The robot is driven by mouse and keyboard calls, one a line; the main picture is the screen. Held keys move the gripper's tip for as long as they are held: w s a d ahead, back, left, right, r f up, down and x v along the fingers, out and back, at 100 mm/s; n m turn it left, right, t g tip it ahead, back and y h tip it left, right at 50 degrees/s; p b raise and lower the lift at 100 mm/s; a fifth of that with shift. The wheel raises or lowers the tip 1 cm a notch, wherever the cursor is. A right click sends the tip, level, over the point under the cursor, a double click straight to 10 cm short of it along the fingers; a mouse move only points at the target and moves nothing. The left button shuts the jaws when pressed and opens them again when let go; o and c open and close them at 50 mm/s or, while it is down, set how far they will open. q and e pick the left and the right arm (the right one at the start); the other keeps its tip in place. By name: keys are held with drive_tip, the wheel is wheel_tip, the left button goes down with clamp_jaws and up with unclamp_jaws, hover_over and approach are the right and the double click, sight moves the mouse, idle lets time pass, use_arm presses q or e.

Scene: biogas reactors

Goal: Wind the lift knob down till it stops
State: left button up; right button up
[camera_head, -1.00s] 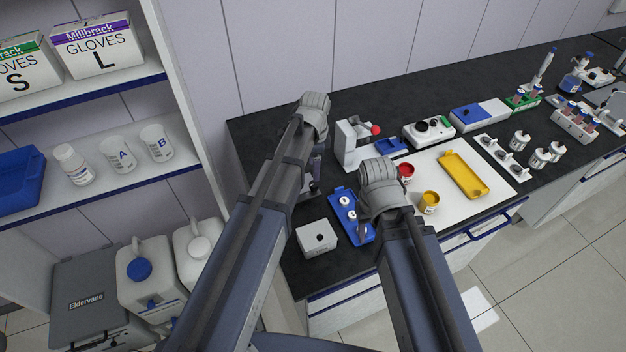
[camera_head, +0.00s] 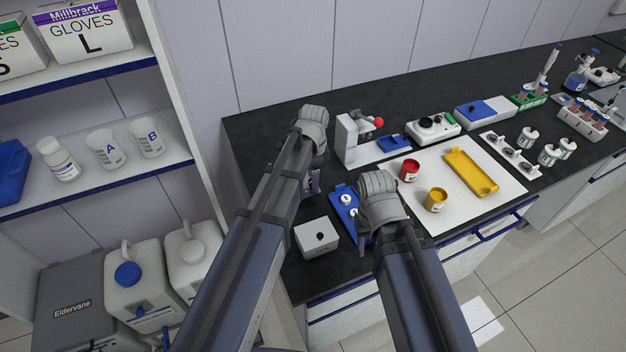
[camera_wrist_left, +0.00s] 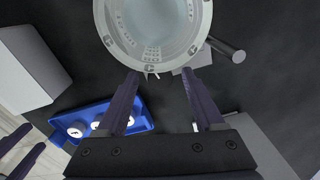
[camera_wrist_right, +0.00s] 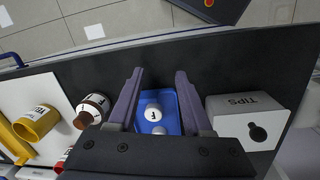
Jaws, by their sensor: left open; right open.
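My left gripper (camera_head: 312,182) is open over the bench beside the white stand. In the left wrist view its fingers (camera_wrist_left: 160,88) point at a round clear vessel with a pale ring rim (camera_wrist_left: 150,62), with nothing between them. A grey rod with a round end (camera_wrist_left: 226,48) sticks out beside the vessel from a grey block (camera_wrist_left: 198,58); I cannot tell whether this is the lift knob. In the head view my left arm hides this spot. My right gripper (camera_head: 364,238) is open and empty above the blue tray (camera_head: 341,194), which also shows between its fingers in the right wrist view (camera_wrist_right: 172,96).
A white TIPS box (camera_head: 316,238) stands left of the tray. A white stand (camera_head: 346,140) with a red ball handle (camera_head: 379,122) is behind. A red cup (camera_head: 409,171), yellow cup (camera_head: 436,200) and yellow tray (camera_head: 470,174) sit on the white mat (camera_head: 490,205) at right.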

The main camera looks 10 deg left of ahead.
use_arm(q)
drive_tip(key=shift+c, duration=0.2)
clamp_jaws()
drive_tip(key=shift+n, duration=0.3)
drive_tip(key=shift+n, duration=2.6)
drive_tip(key=shift+o, duration=0.2)
unclamp_jaws()
